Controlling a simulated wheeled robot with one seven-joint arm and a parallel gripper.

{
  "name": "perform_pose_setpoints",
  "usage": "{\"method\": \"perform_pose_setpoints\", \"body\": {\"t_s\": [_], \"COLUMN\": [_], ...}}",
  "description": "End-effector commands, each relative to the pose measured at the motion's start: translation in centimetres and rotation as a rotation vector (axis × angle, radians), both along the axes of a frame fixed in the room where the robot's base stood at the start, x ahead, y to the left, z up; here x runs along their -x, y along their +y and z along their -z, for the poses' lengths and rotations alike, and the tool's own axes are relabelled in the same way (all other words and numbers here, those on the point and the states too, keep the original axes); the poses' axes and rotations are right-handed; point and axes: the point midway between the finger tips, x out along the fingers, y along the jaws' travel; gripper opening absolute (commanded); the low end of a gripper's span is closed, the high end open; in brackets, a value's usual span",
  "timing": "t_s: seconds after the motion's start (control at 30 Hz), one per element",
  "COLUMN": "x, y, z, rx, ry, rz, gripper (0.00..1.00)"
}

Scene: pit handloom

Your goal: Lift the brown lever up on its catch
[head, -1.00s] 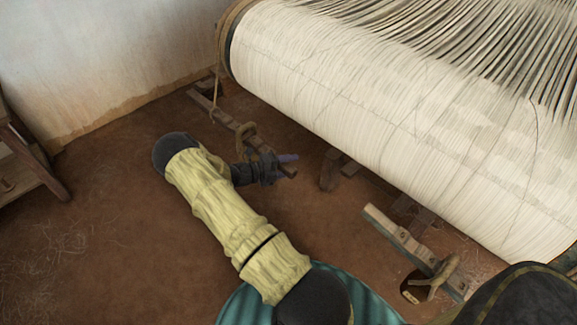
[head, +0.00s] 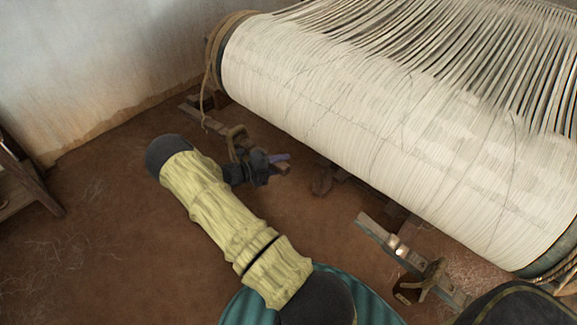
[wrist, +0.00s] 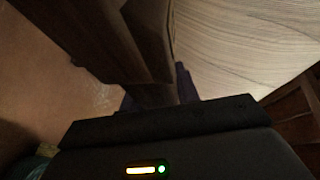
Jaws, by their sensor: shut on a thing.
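The brown lever (head: 187,107) is a long wooden bar at the left end of the loom, low beside the cloth roll. My gripper (head: 280,160) is at its near end and is shut on it. In the wrist view the lever (wrist: 150,55) is a dark brown bar running from the top down to between my fingers (wrist: 158,97), and it hides part of them. A tan loop (head: 237,143) stands round the bar just beyond my gripper. I cannot tell whether the lever rests on its catch.
The wide roll of pale threads (head: 330,110) fills the upper right, close beyond my gripper. A second, greyish bar (head: 375,229) with a loop lies low at the right. A wooden stand (head: 25,180) is at the left edge. The brown floor (head: 110,220) at left is open.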

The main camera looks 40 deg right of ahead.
Motion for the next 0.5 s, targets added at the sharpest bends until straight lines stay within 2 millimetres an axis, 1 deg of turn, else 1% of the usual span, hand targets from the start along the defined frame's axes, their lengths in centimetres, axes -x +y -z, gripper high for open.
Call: {"method": "perform_pose_setpoints", "body": {"t_s": [0.03,0.33,0.37,0.43,0.5], "x": [-0.21,-0.13,-0.13,-0.10,-0.08], "y": [0.24,0.30,0.31,0.30,0.29], "z": [-0.22,0.12,0.14,0.16,0.18], "rx": [-0.003,-0.006,-0.007,-0.007,-0.008], "ry": [-0.001,0.001,0.001,0.002,0.003], "rz": [-0.005,-0.004,-0.004,-0.004,-0.003], "gripper": [0.00,0.00,0.37,0.51,0.53]}}
